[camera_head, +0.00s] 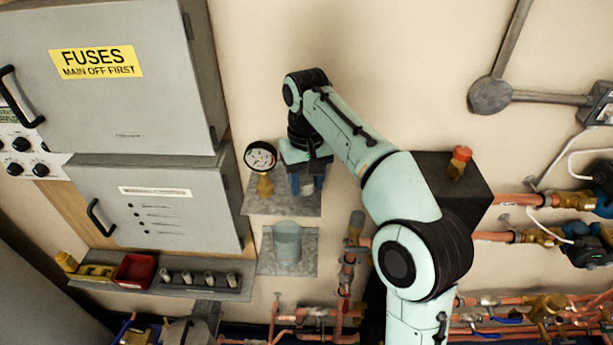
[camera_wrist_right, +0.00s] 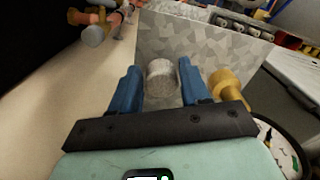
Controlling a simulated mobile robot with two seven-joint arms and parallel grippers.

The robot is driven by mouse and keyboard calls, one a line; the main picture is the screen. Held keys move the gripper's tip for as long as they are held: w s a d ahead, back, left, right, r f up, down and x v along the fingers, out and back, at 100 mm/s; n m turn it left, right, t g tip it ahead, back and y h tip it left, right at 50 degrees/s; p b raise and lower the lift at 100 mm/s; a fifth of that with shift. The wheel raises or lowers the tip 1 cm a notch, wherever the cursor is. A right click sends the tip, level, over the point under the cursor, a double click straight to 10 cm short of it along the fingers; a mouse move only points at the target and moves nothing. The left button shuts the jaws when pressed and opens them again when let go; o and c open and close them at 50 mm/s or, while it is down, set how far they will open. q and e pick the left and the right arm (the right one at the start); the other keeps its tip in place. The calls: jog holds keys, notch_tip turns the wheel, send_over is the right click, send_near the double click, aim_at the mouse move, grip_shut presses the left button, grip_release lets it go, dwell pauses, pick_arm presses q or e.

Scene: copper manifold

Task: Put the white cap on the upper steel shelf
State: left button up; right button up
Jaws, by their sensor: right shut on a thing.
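My right gripper (camera_head: 307,183) is over the upper steel shelf (camera_head: 257,206), with its blue fingers pointing down. In the right wrist view the gripper (camera_wrist_right: 161,84) is shut on the white cap (camera_wrist_right: 161,78), a small pale cylinder between the fingertips. The cap also shows in the head view (camera_head: 307,188), partly hidden by the fingers. The mottled grey shelf (camera_wrist_right: 200,42) lies behind the cap in the wrist view. I cannot tell whether the cap touches it. My left gripper is not in view.
A pressure gauge (camera_head: 260,155) on a brass fitting (camera_head: 265,186) stands on the upper shelf, close beside the gripper. A lower steel shelf (camera_head: 268,267) holds a translucent cup (camera_head: 287,241). Grey fuse boxes (camera_head: 165,175) are at the left, copper pipes (camera_head: 520,236) at the right.

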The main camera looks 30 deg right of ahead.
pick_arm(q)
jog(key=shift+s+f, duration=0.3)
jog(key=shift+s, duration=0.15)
pick_arm(e)
jog(key=shift+f, duration=0.6)
jog(key=o, duration=1.2)
